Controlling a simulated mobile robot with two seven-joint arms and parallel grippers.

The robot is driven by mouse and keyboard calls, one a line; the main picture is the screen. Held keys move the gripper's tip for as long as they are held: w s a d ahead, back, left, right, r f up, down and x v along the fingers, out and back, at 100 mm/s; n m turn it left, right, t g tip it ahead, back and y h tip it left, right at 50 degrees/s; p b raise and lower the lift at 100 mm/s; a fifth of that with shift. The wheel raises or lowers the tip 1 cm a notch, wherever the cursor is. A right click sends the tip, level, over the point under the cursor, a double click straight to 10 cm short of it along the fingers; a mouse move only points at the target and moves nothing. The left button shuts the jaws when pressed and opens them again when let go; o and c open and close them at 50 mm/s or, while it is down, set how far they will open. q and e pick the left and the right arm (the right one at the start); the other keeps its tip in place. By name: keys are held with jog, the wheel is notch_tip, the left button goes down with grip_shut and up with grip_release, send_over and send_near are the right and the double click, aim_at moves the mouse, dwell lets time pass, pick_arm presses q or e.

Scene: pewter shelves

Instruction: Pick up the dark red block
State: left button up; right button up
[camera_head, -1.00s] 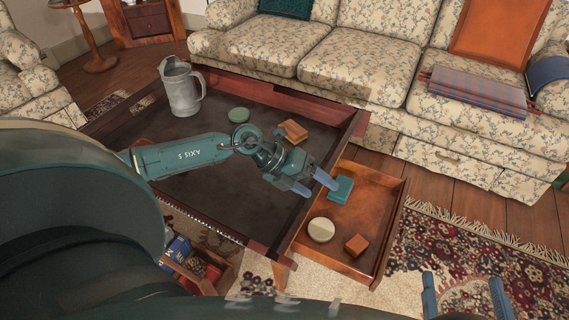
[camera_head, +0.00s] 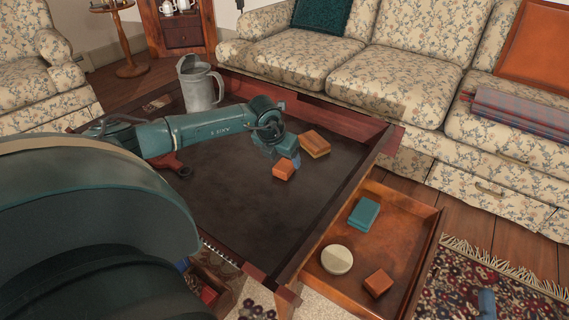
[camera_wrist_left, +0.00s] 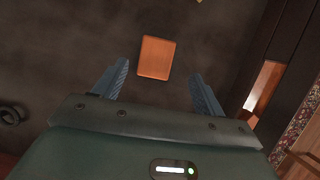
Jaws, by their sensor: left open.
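A small orange-red block (camera_head: 284,169) lies on the dark table top, just in front of my left gripper (camera_head: 282,146). In the left wrist view this block (camera_wrist_left: 156,58) sits between and slightly beyond the open fingertips (camera_wrist_left: 159,75), with nothing held. A similar orange-red block (camera_head: 378,283) lies in the open drawer (camera_head: 395,205). No block looks clearly dark red; both look orange-red. Of my right gripper (camera_head: 486,303), only one finger shows at the bottom right edge.
A wooden block (camera_head: 314,143) lies behind the small block. A grey pitcher (camera_head: 199,85) stands at the table's back left. A teal block (camera_head: 364,213) and a cream round piece (camera_head: 337,259) are in the drawer. The table's front middle is clear.

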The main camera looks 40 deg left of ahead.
aim_at(284, 166)
pick_arm(q)
jog(key=b+x, duration=0.2)
jog(key=x, duration=0.1)
jog(key=b+x, duration=0.1)
jog(key=shift+s+a+f, duration=0.1)
jog(key=shift+a+f, duration=0.2)
jog(key=shift+f, duration=0.3)
jog(key=c, duration=1.1)
pick_arm(e)
jog(key=shift+w+d+r+n+t+y, duration=0.15)
jog(key=shift+r+n+t+y, duration=0.15)
jog(key=shift+r+n+y, duration=0.65)
jog(key=shift+w+d+r+n+t+y, duration=0.15)
jog(key=shift+r+n+t+y, duration=0.15)
jog(key=shift+r+n+y, duration=0.6)
